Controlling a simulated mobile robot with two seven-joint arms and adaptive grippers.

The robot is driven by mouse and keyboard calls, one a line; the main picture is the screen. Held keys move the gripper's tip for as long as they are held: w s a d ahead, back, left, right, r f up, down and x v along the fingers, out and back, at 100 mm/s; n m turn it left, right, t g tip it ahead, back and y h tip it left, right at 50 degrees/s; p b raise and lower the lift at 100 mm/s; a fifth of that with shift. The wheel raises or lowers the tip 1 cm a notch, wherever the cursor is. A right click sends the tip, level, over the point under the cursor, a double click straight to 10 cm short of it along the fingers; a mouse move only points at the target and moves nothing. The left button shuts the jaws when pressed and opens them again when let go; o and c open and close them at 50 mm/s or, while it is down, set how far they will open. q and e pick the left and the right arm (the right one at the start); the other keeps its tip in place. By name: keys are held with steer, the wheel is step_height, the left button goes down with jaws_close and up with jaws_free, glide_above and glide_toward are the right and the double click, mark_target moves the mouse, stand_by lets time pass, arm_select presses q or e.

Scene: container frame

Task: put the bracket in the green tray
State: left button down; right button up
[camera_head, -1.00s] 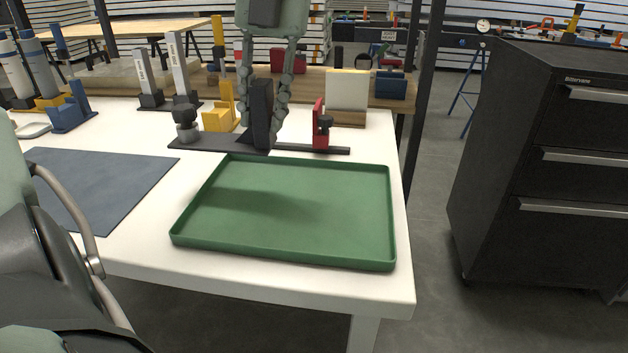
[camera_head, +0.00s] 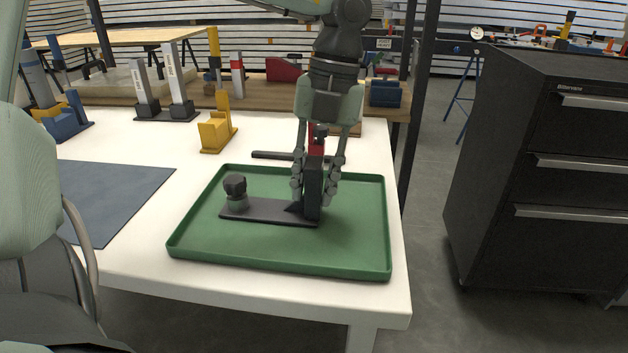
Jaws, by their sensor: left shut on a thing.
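The bracket (camera_head: 272,212) is a dark L-shaped piece with a flat base and an upright plate. Its base is over the green tray (camera_head: 350,263) and appears to lie on the tray floor, left of its middle. A grey and black knobbed piece (camera_head: 236,190) stands on the base's left end. My left gripper (camera_head: 315,190) points down and is shut on the bracket's upright plate, a finger on either side. My right gripper is not in view.
A red clamp on a dark bar (camera_head: 273,155) stands behind the tray, partly hidden by my left gripper. A yellow bracket (camera_head: 216,130) stands behind left, and a blue-grey mat (camera_head: 112,200) lies left. A black drawer cabinet (camera_head: 560,190) stands right of the table.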

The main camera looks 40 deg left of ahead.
arm_select(q)
steer(key=c, duration=1.2)
jaws_free()
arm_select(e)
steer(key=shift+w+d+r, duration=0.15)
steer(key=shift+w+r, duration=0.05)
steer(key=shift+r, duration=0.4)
